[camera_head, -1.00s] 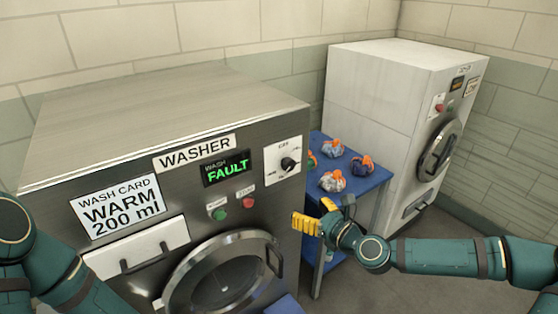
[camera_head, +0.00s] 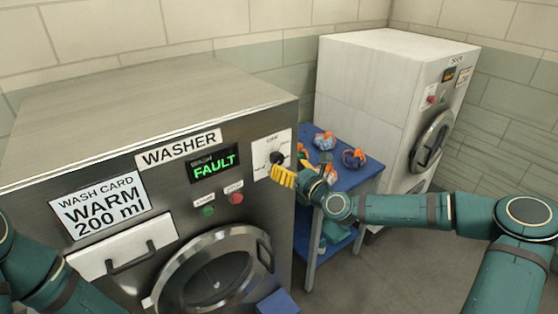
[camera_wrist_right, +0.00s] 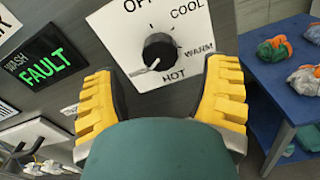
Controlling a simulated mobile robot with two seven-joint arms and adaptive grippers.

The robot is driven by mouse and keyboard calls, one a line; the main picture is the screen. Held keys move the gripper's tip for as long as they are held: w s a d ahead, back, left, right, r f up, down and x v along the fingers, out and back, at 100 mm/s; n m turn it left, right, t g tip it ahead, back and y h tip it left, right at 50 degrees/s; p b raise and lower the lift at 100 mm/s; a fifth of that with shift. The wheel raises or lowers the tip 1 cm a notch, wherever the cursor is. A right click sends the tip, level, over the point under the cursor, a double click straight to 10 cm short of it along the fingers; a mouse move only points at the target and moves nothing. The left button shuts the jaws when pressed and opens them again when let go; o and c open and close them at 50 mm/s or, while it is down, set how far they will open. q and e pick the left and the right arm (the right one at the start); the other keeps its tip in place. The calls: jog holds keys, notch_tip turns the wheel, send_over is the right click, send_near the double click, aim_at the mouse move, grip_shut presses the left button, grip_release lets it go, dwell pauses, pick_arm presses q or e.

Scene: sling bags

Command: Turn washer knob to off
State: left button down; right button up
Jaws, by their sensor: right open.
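The washer (camera_head: 130,130) is a steel machine on the left with a green FAULT display (camera_head: 214,166). Its black knob (camera_head: 277,158) sits on a white dial plate (camera_head: 262,168) at the panel's right; it also shows in the right wrist view (camera_wrist_right: 160,52). There the plate reads OFF, COOL, WARM and HOT, and the knob's white pointer aims to the lower left, near no readable label. My right gripper (camera_wrist_right: 166,88) is open, its yellow fingers on either side below the knob, apparently not touching it. Only teal arm links of my left arm show; its gripper is out of view.
A blue table (camera_head: 350,178) with several bundled sling bags (camera_head: 325,140) stands right of the washer. A white dryer-like machine (camera_head: 370,100) stands behind it. A drawer handle (camera_head: 130,258) and round door (camera_head: 215,275) protrude from the washer front.

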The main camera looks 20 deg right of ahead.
aim_at(280, 161)
jog(key=shift+x, duration=2.3)
jog(key=c, duration=1.2)
jog(key=shift+n, duration=0.3)
